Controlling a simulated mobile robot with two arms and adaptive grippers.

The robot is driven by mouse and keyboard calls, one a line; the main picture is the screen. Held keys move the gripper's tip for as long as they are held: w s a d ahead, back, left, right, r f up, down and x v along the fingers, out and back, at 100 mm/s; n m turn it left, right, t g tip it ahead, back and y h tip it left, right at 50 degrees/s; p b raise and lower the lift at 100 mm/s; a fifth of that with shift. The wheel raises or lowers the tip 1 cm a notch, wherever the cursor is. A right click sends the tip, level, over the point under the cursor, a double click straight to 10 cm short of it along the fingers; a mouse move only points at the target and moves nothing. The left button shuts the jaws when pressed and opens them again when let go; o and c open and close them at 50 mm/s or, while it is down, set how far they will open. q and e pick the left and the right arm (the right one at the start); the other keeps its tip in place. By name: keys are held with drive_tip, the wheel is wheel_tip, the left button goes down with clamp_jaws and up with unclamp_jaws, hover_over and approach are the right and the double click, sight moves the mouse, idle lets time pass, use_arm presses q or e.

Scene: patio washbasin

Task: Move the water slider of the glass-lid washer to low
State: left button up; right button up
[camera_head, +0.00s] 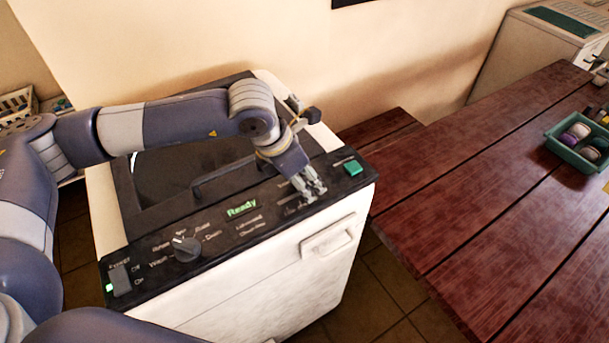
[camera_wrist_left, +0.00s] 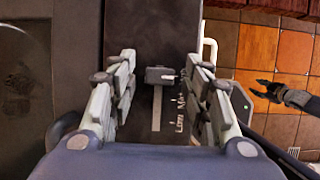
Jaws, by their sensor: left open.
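The glass-lid washer (camera_head: 335,245) is a white machine with a dark top and a black control panel along its front edge. My left gripper (camera_head: 311,192) is over the right part of that panel and hides most of the water slider there. In the left wrist view, the small dark slider knob (camera_wrist_left: 160,74) sits between the open, parted fingers of my left gripper (camera_wrist_left: 160,92). A pale slot (camera_wrist_left: 156,108) runs from the knob down the picture, beside lettering that includes "Low" near its lower end. My right gripper (camera_wrist_left: 266,92) shows small, off to the right, its fingers apart and empty.
The panel has a round dial (camera_head: 187,248), a green "Ready" display (camera_head: 241,208), a green button (camera_head: 352,168) and a power switch (camera_head: 121,280). A lid handle (camera_head: 222,176) lies behind the panel. A wooden table (camera_head: 480,215) with a green tray (camera_head: 567,150) stands at right.

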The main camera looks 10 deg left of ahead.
use_arm(q)
clamp_jaws()
drive_tip(key=s+a+b, duration=0.4)
drive_tip(key=shift+f+b, duration=0.2)
drive_tip(key=shift+b, duration=0.2)
drive_tip(key=shift+s+a+r, duration=0.15)
drive_tip(key=shift+a, duration=0.1)
drive_tip(key=shift+c, duration=0.2)
unclamp_jaws()
drive_tip(key=shift+o, duration=0.2)
drive_tip(key=shift+s+a+r, duration=0.1)
drive_tip(key=shift+s, duration=0.05)
